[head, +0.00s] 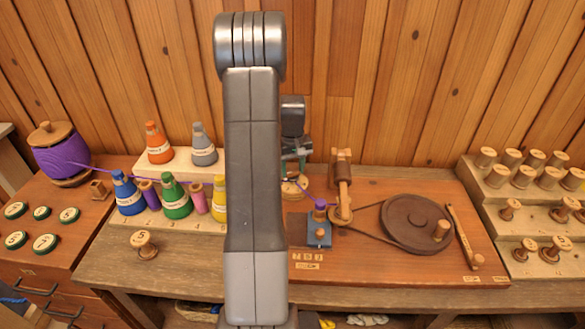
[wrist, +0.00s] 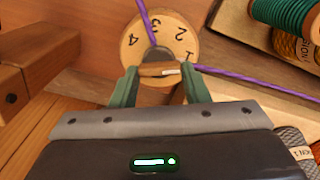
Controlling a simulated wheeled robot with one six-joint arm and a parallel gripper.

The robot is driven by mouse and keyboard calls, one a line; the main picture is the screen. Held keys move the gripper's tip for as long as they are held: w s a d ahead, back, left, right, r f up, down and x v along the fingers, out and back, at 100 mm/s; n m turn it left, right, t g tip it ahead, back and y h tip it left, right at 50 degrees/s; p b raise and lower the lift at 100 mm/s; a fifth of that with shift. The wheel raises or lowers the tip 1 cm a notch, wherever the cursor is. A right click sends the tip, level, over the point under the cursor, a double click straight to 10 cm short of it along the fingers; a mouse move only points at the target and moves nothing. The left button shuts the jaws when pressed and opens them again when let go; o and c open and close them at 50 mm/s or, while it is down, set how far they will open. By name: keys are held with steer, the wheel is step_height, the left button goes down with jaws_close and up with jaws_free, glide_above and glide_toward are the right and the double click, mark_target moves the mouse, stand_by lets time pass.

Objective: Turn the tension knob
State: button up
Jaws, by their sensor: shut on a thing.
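The tension knob is a wooden bar (wrist: 150,70) with a white mark on its right part, in front of a round wooden dial (wrist: 180,27) numbered 1 to 4. In the wrist view the white mark points right, just below the 1. My gripper (wrist: 160,82) is shut on the knob's bar, one green finger at each end. In the head view my gripper (head: 297,150) is partly hidden behind my arm, and the dial (head: 292,189) shows just below it. A purple thread (wrist: 235,73) runs to the dial from the right and leaves it upward.
A wooden winder with a dark wheel (head: 418,222) stands right of the dial. A small blue block (head: 319,235) sits in front. Coloured cones such as the green one (head: 175,196) stand left of my arm. A stepped rack of spools (head: 520,205) is at the far right.

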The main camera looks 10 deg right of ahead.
steer(key=shift+m+b, duration=0.45)
steer(key=shift+m, duration=0.45)
steer(key=o, duration=1)
step_height(320, 180, up, 14)
steer(key=shift+f+b, duration=0.1)
steer(key=shift+b, duration=0.35)
